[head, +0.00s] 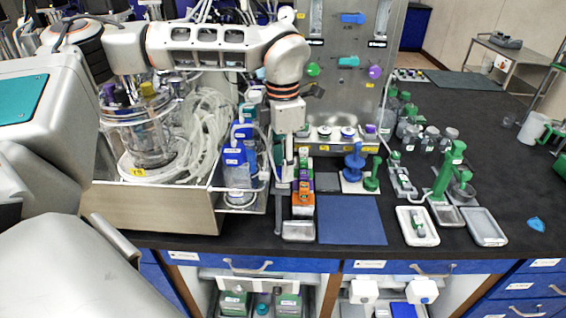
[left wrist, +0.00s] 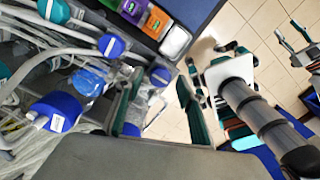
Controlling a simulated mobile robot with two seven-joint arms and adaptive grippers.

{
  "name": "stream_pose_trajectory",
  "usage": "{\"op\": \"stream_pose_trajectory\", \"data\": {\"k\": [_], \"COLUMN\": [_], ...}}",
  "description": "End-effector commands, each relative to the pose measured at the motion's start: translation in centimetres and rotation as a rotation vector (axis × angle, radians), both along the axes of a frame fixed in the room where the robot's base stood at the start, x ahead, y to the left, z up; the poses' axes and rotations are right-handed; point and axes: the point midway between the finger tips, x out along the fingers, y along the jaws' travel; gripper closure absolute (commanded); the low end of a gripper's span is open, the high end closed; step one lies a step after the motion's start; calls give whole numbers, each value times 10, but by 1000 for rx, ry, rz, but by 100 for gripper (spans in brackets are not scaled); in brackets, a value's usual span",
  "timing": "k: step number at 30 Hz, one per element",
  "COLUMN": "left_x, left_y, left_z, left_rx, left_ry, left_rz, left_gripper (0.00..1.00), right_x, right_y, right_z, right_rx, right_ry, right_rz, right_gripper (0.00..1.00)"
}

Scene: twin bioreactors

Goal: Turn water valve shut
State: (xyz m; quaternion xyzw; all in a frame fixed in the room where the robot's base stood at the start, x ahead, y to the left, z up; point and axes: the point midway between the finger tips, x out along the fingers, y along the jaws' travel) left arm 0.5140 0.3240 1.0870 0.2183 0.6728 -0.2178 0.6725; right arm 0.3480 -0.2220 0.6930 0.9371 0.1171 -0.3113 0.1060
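Several coloured valve handles sit on the upright metal panel (head: 345,90): a blue one (head: 352,18), a teal one (head: 348,61), a green one (head: 313,69) and a purple one (head: 375,71). I cannot read which is the water valve. My left gripper (head: 284,165) points down in front of and below the panel, beside the blue-capped bottles, apart from the handles. In the left wrist view its two green-padded fingers (left wrist: 157,90) stand apart with nothing clearly held between them. My right gripper is not in view.
A glass vessel with coiled tubing (head: 205,130) stands left of the left gripper. Blue-capped bottles (head: 235,155) and coloured boxes (head: 302,200) crowd close to it. A blue mat (head: 352,220) lies bare to the right. The black bench's right side is mostly clear.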

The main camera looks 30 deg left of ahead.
Motion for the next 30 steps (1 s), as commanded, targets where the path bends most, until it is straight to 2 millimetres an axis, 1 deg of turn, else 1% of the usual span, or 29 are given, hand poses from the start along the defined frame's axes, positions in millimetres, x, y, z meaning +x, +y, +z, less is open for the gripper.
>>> {"op": "stream_pose_trajectory", "data": {"k": [1, 5, 10, 11, 12, 14, 15, 23, 30], "left_x": [0, 0, 0, 0, 0, 0, 0, 0, 0], "left_y": [0, 0, 0, 0, 0, 0, 0, 0, 0], "left_z": [-3, -6, -7, -6, -6, -6, -6, -6, -6], "left_rx": [-1, -1, -1, -1, -1, -1, -1, -1, -1], "left_ry": [1, 0, 0, 0, 0, 0, 0, 0, 0], "left_rz": [-1, -1, -1, -1, -1, -1, -1, -9, -89], "left_gripper": [62, 62, 62, 64, 74, 90, 100, 100, 100], "right_x": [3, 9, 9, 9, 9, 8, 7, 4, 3], "right_y": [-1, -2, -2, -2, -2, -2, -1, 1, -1], "right_z": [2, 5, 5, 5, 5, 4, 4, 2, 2], "right_rx": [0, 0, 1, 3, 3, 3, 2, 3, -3], "right_ry": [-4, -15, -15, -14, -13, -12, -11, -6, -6], "right_rz": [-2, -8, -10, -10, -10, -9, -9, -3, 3], "right_gripper": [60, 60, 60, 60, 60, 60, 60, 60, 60]}}
